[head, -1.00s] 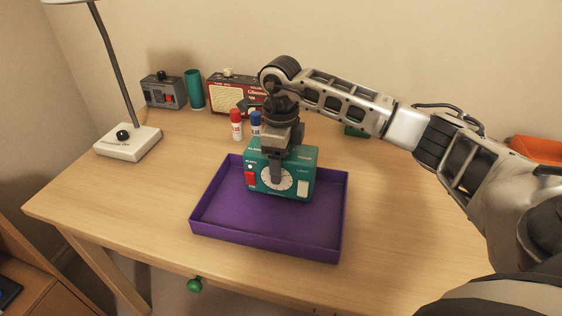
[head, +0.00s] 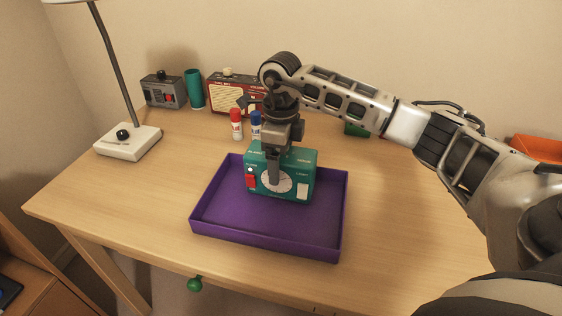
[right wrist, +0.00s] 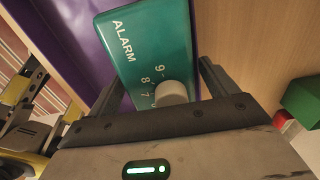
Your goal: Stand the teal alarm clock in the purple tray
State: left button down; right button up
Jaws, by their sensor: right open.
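The teal alarm clock (head: 306,177) stands upright in the back part of the purple tray (head: 230,226). Its face has a white dial, a red button and a pale button. The far finger is hidden in the head view.
Red (head: 236,124) and blue (head: 256,124) capped bottles stand just behind the tray. A red radio (head: 228,92), teal cup (head: 194,89), grey device (head: 163,91) and lamp base (head: 128,143) are at the back left. The desk (head: 400,230) is clear right of the tray.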

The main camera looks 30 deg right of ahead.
notch_tip(320, 180, up, 11)
jog(key=shift+f, duration=0.15)
dwell(0.6)
